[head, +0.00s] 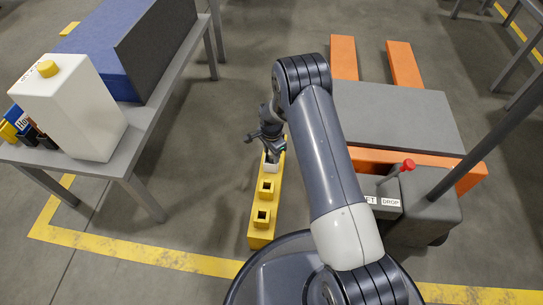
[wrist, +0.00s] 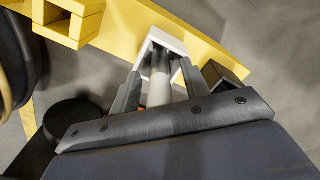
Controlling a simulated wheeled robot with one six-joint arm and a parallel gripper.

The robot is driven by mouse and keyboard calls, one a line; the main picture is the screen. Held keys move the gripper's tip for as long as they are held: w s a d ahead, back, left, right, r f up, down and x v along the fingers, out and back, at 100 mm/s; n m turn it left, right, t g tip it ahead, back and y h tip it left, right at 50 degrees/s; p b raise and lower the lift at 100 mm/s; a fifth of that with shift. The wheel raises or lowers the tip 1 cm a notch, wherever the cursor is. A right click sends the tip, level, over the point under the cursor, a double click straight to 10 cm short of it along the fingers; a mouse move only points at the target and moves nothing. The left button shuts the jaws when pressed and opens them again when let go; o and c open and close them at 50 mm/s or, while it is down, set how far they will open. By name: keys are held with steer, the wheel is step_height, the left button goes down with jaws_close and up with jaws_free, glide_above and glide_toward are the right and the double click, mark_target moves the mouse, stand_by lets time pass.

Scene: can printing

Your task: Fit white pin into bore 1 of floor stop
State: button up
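The floor stop (head: 255,234) is a long yellow bar on the floor with square sockets along it. A white square collar (head: 272,167) sits toward its far end; it also shows in the wrist view (wrist: 166,38). A pale rod, seemingly the white pin (wrist: 159,82), has its far end inside this collar. How deep it sits is hidden. My gripper (head: 268,150) is over the collar, and in the wrist view its fingers (wrist: 162,68) stand on either side of the rod, with narrow gaps visible. I cannot tell which socket is bore 1.
Two yellow sockets, a middle one (head: 266,187) and a near one (head: 261,216), look empty. An orange pallet truck (head: 440,160) carrying a grey slab (head: 395,115) stands at right.

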jaws_close()
steer(key=shift+r, duration=0.15)
stand_by(0.4)
